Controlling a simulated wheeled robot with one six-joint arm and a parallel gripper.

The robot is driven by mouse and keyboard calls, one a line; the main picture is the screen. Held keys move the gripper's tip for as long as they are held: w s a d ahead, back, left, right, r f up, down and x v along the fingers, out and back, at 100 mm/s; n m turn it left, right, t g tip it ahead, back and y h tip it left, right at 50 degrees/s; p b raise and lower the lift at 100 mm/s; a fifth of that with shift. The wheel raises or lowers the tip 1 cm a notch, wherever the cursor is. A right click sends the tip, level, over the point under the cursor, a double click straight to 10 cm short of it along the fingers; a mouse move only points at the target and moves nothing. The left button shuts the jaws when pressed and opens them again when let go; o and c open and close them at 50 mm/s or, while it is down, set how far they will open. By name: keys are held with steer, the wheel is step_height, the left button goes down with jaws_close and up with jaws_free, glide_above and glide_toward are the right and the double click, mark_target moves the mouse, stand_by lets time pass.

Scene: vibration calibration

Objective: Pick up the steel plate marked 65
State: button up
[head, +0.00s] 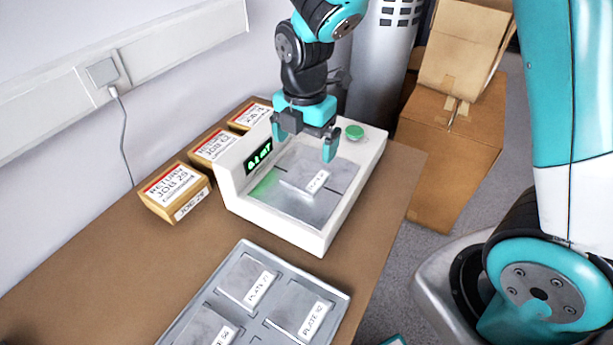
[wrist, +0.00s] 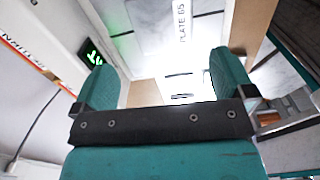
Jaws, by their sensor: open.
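The steel plate marked 65 (head: 299,173) lies on the metal top of a white machine, its white label facing up. In the wrist view the plate (wrist: 205,42) shows ahead of the fingers, and its label reads PLATE 65. My gripper (head: 305,139) is above the machine, over the plate's far side in the head view, with its teal fingers pointing down. The gripper also shows in the wrist view (wrist: 164,76), its fingers wide apart with nothing held between them. The fingers appear apart from the plate.
The white machine (head: 291,232) has a green display (head: 260,155) and a green button (head: 354,132). Several labelled return boxes (head: 175,190) stand along the wall side. A grey tray (head: 247,243) with other labelled plates lies in front. Cardboard boxes (head: 440,130) stand beyond the table.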

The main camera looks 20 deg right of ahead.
mark_target(306, 175)
steer(key=f, duration=0.8)
steer(key=shift+s+d+p, duration=0.1)
steer(key=shift+s+p, duration=0.1)
steer(key=shift+p, duration=0.1)
steer(key=shift+c, duration=0.2)
steer(key=shift+r, duration=0.1)
steer(key=c, duration=1.1)
